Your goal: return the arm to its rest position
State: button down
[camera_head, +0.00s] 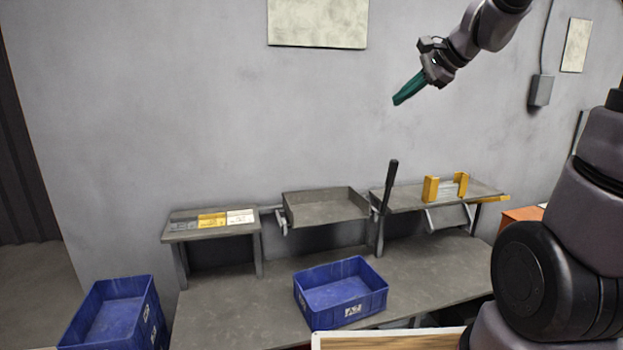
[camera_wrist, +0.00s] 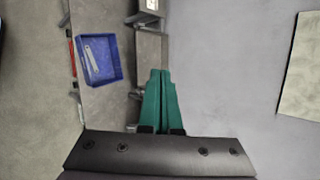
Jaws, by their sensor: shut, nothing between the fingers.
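My gripper (camera_head: 398,100) is raised high in front of the grey wall, above the workbench, at the upper right of the head view. Its green fingers point down and to the left. In the wrist view the two green fingers (camera_wrist: 160,74) lie together at their tips, with nothing between them. The gripper touches nothing. My arm comes in from the top edge of the head view.
Below is a grey bench (camera_head: 235,304) with a blue bin (camera_head: 345,292), a tilted tray (camera_head: 325,206), a left shelf (camera_head: 211,226) and a right stand with yellow blocks (camera_head: 431,189). Another blue bin (camera_head: 113,312) stands at left. Air around the gripper is clear.

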jog(key=s+d+f+n+h, duration=0.1)
jog(key=s+n, duration=0.4)
jog(key=s, duration=0.5)
jog(key=s+d+n+h, duration=0.2)
jog(key=s+n, duration=0.3)
jog(key=s, duration=0.5)
jog(key=shift+s+d+f+h, duration=0.15)
jog(key=shift+s+f+h, duration=0.2)
jog(key=shift+h, duration=0.35)
